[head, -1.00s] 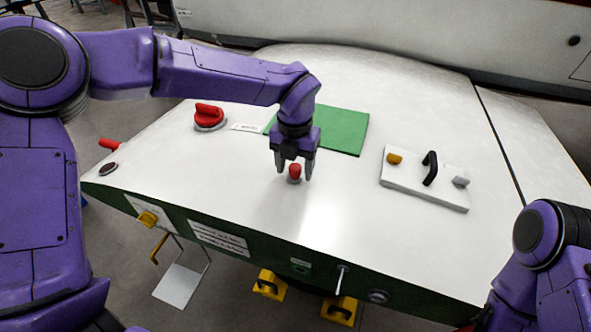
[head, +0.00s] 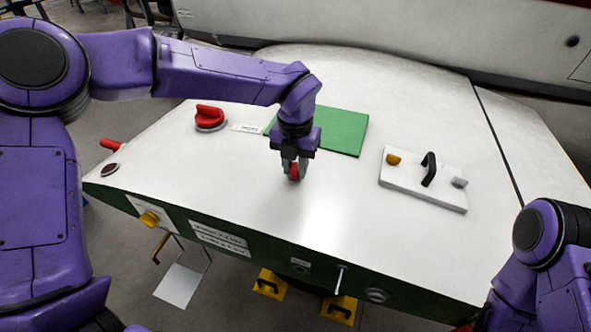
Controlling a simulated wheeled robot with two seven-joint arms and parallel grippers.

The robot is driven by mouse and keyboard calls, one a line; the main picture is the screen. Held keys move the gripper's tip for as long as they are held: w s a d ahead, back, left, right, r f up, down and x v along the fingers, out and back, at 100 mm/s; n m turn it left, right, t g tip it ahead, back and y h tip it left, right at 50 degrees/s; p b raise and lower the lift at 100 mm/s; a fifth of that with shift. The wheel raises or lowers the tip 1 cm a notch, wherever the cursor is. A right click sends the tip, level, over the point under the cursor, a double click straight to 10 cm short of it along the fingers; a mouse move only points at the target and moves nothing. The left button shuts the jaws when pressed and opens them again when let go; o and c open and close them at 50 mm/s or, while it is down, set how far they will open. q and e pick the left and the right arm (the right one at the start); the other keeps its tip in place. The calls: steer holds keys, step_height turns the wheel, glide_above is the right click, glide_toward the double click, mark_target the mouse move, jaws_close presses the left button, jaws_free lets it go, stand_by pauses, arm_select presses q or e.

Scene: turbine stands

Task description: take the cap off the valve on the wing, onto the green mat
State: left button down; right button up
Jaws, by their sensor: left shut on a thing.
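The red cap (head: 294,172) sits on the valve on the white wing (head: 240,190), near its middle. My left gripper (head: 294,174) points down over it, with its fingers shut on the cap from both sides. The valve's body under the cap is mostly hidden by the fingers. The green mat (head: 343,130) lies flat on the wing just behind my left gripper, partly hidden by it, and its visible part is bare. My right arm shows at the lower right edge, but its gripper is out of view.
A red knob (head: 209,116) stands on the wing at the left, beside a small white label (head: 247,128). A white plate (head: 425,192) with a black handle (head: 430,169) and two small knobs lies at the right. The wing between valve and plate is clear.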

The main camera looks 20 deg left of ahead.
arm_select(q)
steer(key=shift+r, duration=0.3)
steer(key=shift+r+p, duration=0.95)
steer(key=shift+p, duration=0.15)
steer(key=shift+a+f, duration=0.1)
